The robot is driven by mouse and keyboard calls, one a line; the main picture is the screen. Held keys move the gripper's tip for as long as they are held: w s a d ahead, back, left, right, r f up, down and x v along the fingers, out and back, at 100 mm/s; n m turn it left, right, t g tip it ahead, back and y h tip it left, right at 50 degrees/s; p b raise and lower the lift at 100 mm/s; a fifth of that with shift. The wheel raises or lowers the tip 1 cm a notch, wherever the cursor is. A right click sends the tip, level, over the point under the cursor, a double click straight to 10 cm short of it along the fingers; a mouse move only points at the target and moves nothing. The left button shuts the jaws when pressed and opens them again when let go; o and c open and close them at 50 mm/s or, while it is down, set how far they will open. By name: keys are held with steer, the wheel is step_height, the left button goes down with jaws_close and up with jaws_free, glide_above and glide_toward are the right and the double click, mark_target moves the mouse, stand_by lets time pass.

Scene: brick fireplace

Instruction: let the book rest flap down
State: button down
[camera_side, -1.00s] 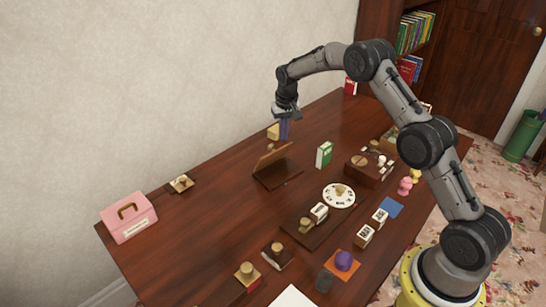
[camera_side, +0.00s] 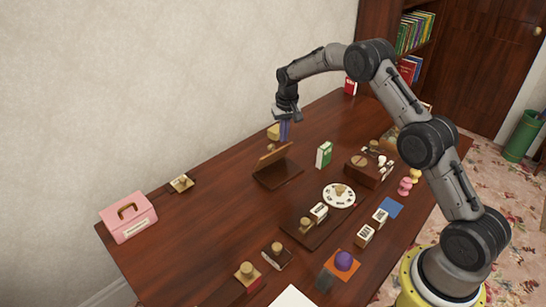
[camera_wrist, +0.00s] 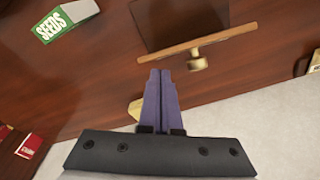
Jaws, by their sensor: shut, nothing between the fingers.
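The book rest (camera_side: 280,175) is a dark wooden base on the table with a brown flap (camera_side: 276,156) standing tilted up from it. A small pale knob (camera_side: 270,147) sits on the flap's back. In the wrist view the flap (camera_wrist: 180,49) shows nearly edge-on, with the knob (camera_wrist: 198,63) on the near side and the dark base (camera_wrist: 165,20) beyond. My gripper (camera_side: 284,139) points down above and behind the raised flap, on the wall side. Its purple fingers (camera_wrist: 160,72) are together and empty, with a visible gap to the flap and knob in the wrist view.
A yellowish block (camera_side: 273,132) lies behind my fingers. A pink box (camera_side: 129,217) is at the left end. A white dial (camera_side: 339,195) and several small objects are at the front. The wall is close behind.

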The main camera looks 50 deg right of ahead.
mark_target(288, 145)
steer(key=shift+s+f, duration=0.45)
steer(key=shift+f, duration=0.15)
steer(key=shift+s+a+f, duration=0.15)
steer(key=shift+s+f, duration=0.2)
steer(key=shift+s, duration=0.45)
stand_by(0.7)
steer(key=shift+s, duration=0.1)
steer(key=shift+s+f, duration=0.7)
steer(key=shift+s, duration=0.1)
stand_by(0.8)
